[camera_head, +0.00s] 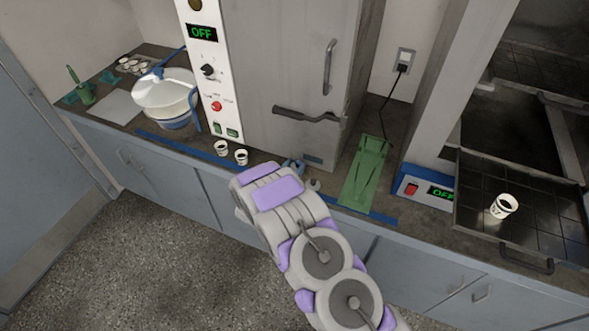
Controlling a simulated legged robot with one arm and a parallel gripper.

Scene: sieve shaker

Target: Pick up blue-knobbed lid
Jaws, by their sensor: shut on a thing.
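A round white vessel (170,98) with a blue band stands on the counter at the left. A pale cover with a small blue knob-like part (157,72) shows on its top; I cannot tell for sure that this is the lid. Another small blue piece (292,166) and a small grey piece (313,184) show just past the end of my arm in the middle, partly hidden by it. I cannot tell what they belong to. My arm reaches up from the lower right to the counter's front edge. Its jaws are hidden behind its own links.
A dark rack with a cup (504,206) is at the right. The floor in front is clear.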

